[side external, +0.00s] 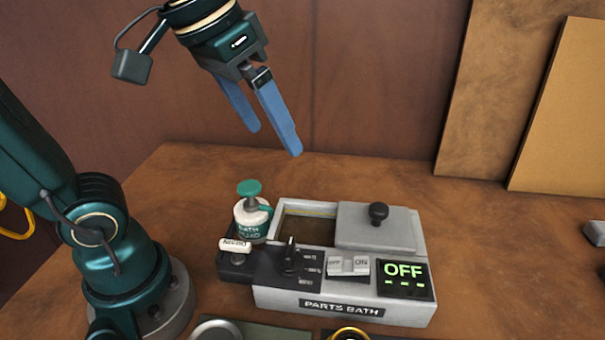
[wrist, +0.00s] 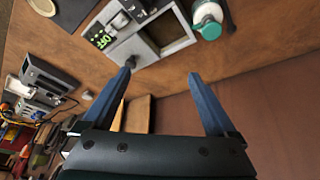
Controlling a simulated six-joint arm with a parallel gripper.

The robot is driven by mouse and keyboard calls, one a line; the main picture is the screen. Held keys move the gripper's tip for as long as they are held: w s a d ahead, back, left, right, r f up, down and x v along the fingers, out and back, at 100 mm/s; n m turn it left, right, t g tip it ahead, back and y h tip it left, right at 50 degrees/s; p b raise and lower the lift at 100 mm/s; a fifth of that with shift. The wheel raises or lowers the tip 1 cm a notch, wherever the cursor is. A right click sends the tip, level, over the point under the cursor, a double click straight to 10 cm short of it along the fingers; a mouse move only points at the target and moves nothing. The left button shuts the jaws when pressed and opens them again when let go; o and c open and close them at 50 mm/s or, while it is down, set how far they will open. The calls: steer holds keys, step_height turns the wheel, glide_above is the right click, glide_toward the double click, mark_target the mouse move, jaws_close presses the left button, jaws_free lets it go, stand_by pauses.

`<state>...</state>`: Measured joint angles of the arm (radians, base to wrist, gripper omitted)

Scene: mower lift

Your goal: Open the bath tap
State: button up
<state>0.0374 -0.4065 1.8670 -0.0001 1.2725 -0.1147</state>
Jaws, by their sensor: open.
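The grey parts bath (side external: 340,307) stands on the brown bench, with its open basin (side external: 305,228) at left and a grey lid (side external: 365,235) with a black knob over the right part. At its left front corner, a small white labelled handle (side external: 235,245) sits on a black block; it looks like the tap, but its label is too small to read surely. A black pointer knob (side external: 289,257) stands beside it. My gripper (side external: 275,141) is open and empty, high above and behind the bath. In the wrist view the bath (wrist: 178,48) lies beyond my open fingers (wrist: 161,72).
A white bottle with a green top (side external: 250,218) stands close behind the white handle. The bath's front has a rocker switch (side external: 348,265) and a display reading OFF (side external: 404,277). Boards (side external: 555,110) lean at the back right. The bench right of the bath is mostly clear.

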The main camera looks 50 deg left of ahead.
steer(key=w+d+f+g, duration=0.1)
steer(key=w+d, duration=0.1)
steer(key=w, duration=0.4)
steer(key=w+d+g, duration=0.1)
steer(key=w+d, duration=0.2)
steer(key=w, duration=0.3)
steer(key=shift+w+f+g, duration=0.35)
steer(key=shift+g, duration=0.05)
steer(key=shift+a, duration=0.1)
steer(key=s+a+r+t, duration=0.2)
steer(key=s+a+r, duration=0.25)
steer(key=s, duration=0.45)
steer(key=s+a+f+t, duration=0.1)
steer(key=s+f, duration=0.7)
steer(key=f, duration=0.3)
steer(key=shift+s+m+t, duration=0.2)
steer(key=shift+m+t, duration=0.2)
